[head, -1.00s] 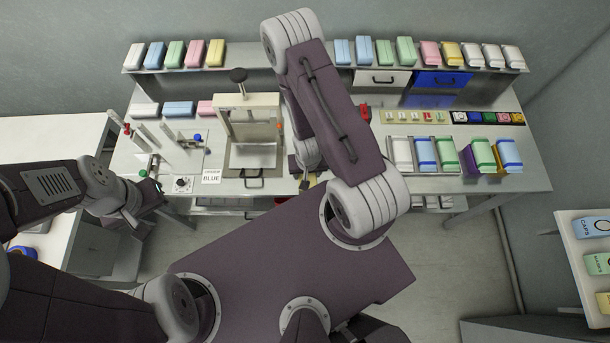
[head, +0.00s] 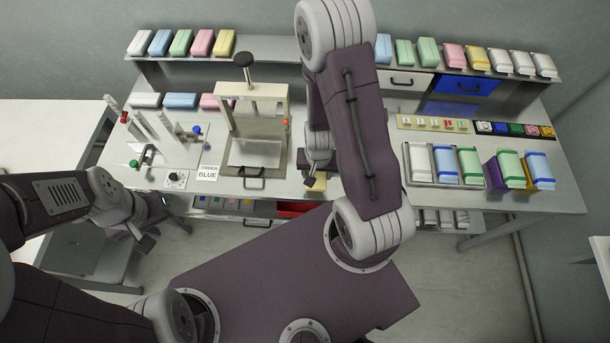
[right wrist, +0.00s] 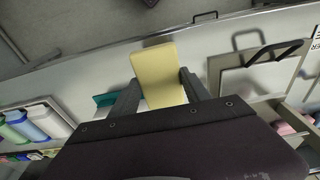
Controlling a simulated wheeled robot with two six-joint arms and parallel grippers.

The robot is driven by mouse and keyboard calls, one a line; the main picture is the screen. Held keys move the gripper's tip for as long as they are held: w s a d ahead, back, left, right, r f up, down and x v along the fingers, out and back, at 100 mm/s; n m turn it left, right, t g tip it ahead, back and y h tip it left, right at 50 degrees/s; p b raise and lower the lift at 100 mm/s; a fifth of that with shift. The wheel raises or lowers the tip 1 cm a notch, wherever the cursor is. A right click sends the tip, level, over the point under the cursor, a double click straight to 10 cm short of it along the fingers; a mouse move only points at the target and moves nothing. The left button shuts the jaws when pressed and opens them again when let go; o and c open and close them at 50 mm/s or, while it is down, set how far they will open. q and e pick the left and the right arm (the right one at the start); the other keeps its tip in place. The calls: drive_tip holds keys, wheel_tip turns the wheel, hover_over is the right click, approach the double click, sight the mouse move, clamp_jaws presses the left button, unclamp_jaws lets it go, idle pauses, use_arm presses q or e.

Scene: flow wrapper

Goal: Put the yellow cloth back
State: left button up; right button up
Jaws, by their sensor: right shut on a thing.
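The yellow cloth (right wrist: 156,62) is a flat pale-yellow piece between the two fingers of my right gripper (right wrist: 158,80) in the right wrist view. It sticks out past the fingertips over the grey bench. In the head view a corner of the cloth (head: 317,184) shows below my right gripper (head: 314,170), near the bench's front edge and right of the press. My right arm hides part of this area. My left gripper (head: 152,222) hangs off the bench's front left; its fingers are too small to read.
A press with a handle (head: 253,183) stands left of my right gripper. A tray of wrapped packs (head: 445,184) lies to the right. A teal item (right wrist: 105,98) is beside one finger in the right wrist view. A red bin (head: 297,209) shows below the bench edge.

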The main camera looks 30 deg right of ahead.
drive_tip(key=w+f, duration=0.1)
drive_tip(key=w, duration=0.1)
drive_tip(key=w+f+p, duration=0.1)
drive_tip(key=w, duration=0.1)
drive_tip(key=w+f+p, duration=0.1)
drive_tip(key=w, duration=0.1)
drive_tip(key=shift+w+a+f, duration=0.15)
drive_tip(key=shift+a+f, duration=0.05)
drive_tip(key=shift+w+f, duration=0.2)
drive_tip(key=shift+f, duration=0.05)
wheel_tip(320, 180, down, 3)
drive_tip(key=shift+s+f+b, duration=0.1)
drive_tip(key=shift+f+b, duration=0.1)
drive_tip(key=shift+b, duration=0.25)
drive_tip(key=shift+f, duration=0.3)
drive_tip(key=shift+f, duration=0.2)
drive_tip(key=o, duration=1.5)
drive_tip(key=shift+c, duration=0.2)
